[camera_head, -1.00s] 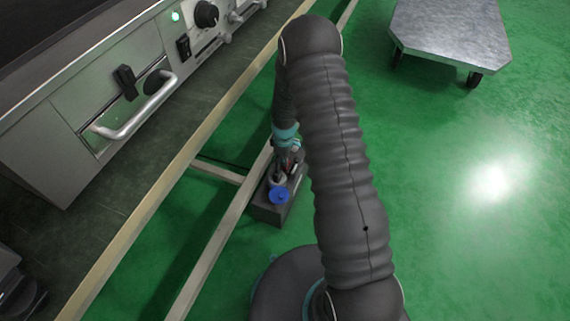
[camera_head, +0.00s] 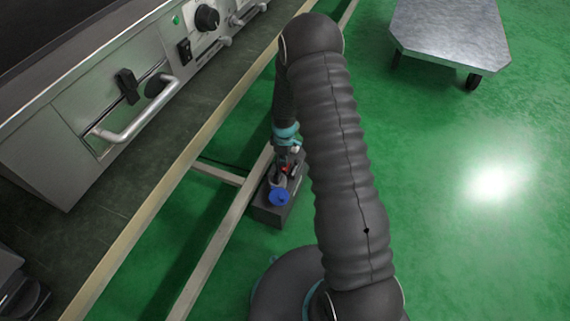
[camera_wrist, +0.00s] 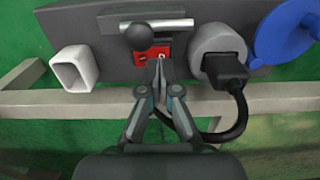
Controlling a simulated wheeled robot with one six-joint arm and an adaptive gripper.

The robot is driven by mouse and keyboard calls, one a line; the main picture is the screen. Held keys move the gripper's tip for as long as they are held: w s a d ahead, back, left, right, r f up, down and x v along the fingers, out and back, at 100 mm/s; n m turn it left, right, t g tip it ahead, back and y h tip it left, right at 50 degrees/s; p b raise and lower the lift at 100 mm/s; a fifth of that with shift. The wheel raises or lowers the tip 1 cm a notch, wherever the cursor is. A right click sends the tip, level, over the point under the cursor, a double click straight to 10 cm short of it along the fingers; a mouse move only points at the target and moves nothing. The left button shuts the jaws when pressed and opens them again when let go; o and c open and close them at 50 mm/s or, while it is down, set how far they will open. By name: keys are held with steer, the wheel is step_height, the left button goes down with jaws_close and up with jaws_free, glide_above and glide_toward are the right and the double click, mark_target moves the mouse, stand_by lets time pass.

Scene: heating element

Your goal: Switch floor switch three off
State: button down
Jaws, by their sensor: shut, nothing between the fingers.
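The floor switch box is a dark grey box (camera_head: 272,212) on the green floor beside a pale rail. In the wrist view its grey face (camera_wrist: 115,55) carries a small red switch (camera_wrist: 150,54) with white marks. My gripper (camera_wrist: 159,66) is shut and empty, its fingertips at the right part of the red switch and partly covering it. Contact cannot be told. In the head view my gripper (camera_head: 287,172) is small and mostly hidden by my arm. Any number on the switch is not readable.
Around the switch are a black ball knob (camera_wrist: 140,37) by a metal bar, a white square socket (camera_wrist: 75,69), a black plug (camera_wrist: 226,70) in a round grey socket and a blue cap (camera_wrist: 285,35). A steel appliance (camera_head: 75,140) stands left; a cart (camera_head: 452,35) stands upper right.

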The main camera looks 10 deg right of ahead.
mark_target(285, 169)
steer(key=shift+r+p, duration=1.15)
steer(key=shift+r, duration=1.35)
steer(key=shift+s+m, duration=0.2)
steer(key=shift+m, duration=0.3)
steer(key=s+r+m+g, duration=0.2)
steer(key=s+m, duration=0.2)
steer(key=s, duration=0.3)
steer(key=s+r+m+t, duration=0.2)
steer(key=s+r, duration=0.5)
steer(key=r, duration=0.6)
steer(key=s+r+m+t+p, duration=0.1)
steer(key=s+r+m+t, duration=0.1)
steer(key=s+r, duration=0.6)
steer(key=s+r+m+t, duration=0.1)
steer(key=s+r+t, duration=0.2)
steer(key=s+r, duration=0.5)
step_height(285, 169, up, 12)
steer(key=shift+r+m+t+p, duration=0.1)
steer(key=shift+m+t+p, duration=0.2)
steer(key=shift+m+p, duration=0.1)
